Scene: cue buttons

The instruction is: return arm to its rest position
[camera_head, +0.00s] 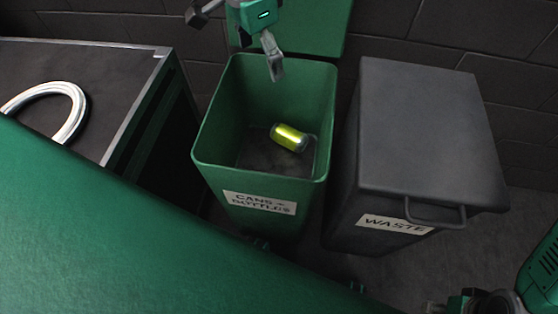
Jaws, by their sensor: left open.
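My left gripper (235,43) is at the top of the head view, over the back rim of the green bin (208,160). Its two fingers are spread apart with nothing between them. The green bin is open on top and labelled "CANS + BOTTLES". A yellow-green can (289,138) lies on its side on the bin floor, apart from the gripper. Part of my right arm shows at the lower right corner. Its end (490,303) is cut off by the frame, so its fingers cannot be made out.
A dark grey bin (425,120) labelled "WASTE" stands to the right with its lid shut. A dark-topped cabinet (100,75) with a metal edge is at the left, with a white looped object (75,112) on it. A green surface (130,240) fills the lower left.

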